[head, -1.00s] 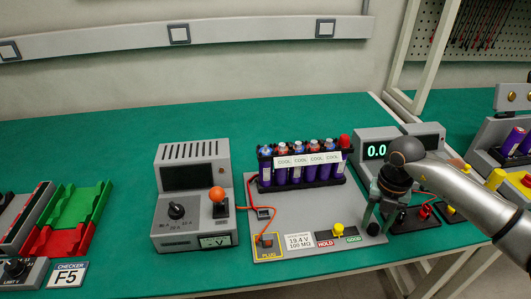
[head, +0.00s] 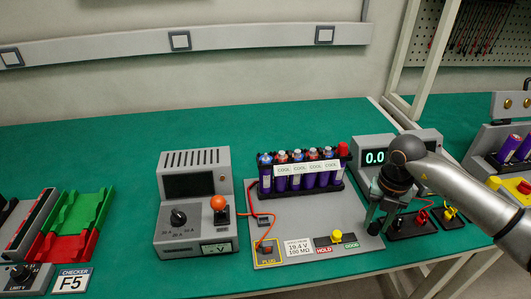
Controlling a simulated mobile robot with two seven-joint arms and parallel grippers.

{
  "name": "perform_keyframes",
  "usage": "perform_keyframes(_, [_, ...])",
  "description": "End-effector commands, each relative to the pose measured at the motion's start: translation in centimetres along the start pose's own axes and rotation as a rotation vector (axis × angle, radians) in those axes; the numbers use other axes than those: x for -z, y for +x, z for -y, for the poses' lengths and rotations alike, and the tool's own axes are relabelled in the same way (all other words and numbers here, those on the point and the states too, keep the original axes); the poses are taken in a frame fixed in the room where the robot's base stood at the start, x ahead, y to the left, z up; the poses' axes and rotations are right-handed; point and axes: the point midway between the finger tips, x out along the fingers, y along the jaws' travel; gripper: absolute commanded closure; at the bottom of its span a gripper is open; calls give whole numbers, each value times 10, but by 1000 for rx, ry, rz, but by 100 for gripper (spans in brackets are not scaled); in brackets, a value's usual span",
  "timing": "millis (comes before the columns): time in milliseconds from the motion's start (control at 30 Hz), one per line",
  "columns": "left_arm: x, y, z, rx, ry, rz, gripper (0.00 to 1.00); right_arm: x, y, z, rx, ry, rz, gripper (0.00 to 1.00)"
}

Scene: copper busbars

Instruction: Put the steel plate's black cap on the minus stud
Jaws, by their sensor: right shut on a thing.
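The grey steel plate (head: 285,222) lies on the green bench. My right gripper (head: 377,229) points down at the plate's front right corner, with its fingertips low. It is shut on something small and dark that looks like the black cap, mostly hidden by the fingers. A pack of purple cells (head: 302,174) stands at the back of the plate with a red cap (head: 343,149) at its right end. The minus stud cannot be made out clearly at this size. My left gripper is not in view.
A grey tester with an orange knob (head: 219,202) stands left of the plate. A meter reading 0.0 (head: 375,157) is behind my right gripper. Dark trays with red (head: 422,217) and yellow (head: 450,214) pieces lie to its right. The bench left of the tester has free room.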

Motion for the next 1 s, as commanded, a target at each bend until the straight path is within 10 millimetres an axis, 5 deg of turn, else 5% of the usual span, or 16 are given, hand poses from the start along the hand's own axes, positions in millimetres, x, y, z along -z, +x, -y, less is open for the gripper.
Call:
perform_keyframes(200, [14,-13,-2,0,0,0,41,0,-23,0,0,0,0,99])
perform_keyframes(633, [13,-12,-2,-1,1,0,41,2,-26,-3,0,-67,0,99])
perform_keyframes(767, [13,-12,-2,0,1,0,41,8,-39,-12,-1,-285,3,99])
perform_keyframes(1000, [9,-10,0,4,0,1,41,30,-73,-31,1,-939,4,99])
